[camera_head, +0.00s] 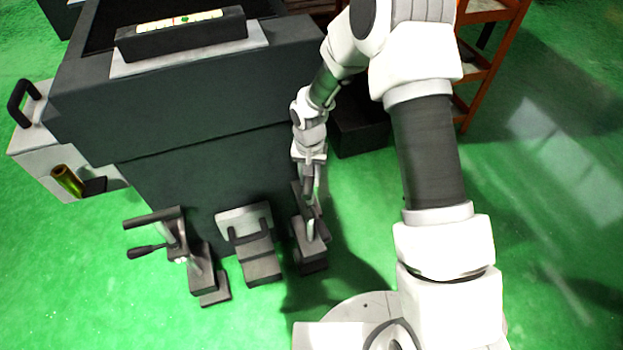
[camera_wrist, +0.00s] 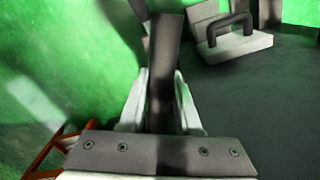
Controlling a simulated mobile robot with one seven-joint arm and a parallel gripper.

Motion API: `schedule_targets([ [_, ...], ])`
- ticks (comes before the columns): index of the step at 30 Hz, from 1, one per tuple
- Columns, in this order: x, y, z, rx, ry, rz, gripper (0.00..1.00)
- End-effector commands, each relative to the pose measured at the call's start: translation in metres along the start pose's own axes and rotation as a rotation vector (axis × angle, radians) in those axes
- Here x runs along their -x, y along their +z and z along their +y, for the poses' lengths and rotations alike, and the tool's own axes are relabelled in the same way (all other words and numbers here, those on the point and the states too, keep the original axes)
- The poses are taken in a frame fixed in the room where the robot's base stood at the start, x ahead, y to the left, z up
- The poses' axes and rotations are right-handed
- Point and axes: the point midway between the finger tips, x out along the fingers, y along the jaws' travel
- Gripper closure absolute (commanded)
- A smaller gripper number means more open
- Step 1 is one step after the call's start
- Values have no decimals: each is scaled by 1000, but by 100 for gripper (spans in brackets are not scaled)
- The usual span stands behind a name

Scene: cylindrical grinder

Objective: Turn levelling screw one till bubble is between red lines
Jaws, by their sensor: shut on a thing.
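The spirit level (camera_head: 182,37) lies on a pale plate on top of the dark grinder. Its light vial (camera_head: 180,21) has a small green bubble right of the middle; its exact place against the red lines is too small to tell. My gripper (camera_head: 309,188) is at the right levelling screw (camera_head: 311,240), low at the machine's front right corner. In the wrist view my gripper (camera_wrist: 160,105) is shut on the dark handle (camera_wrist: 164,55) of the screw, which stands between the two pale fingers. The frames do not show the screw's number.
A second levelling screw (camera_head: 173,240) with a black-knobbed handle stands at the front left. A block with a dark handle (camera_head: 250,238) sits between the two screws. An orange shelf (camera_head: 476,75) stands at the right.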

Motion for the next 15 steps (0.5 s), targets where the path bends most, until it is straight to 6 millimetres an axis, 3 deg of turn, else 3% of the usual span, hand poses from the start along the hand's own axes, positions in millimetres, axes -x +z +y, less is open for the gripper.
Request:
schedule_targets([
  [15, 1, 0, 0, -402, 0, 1, 100],
])
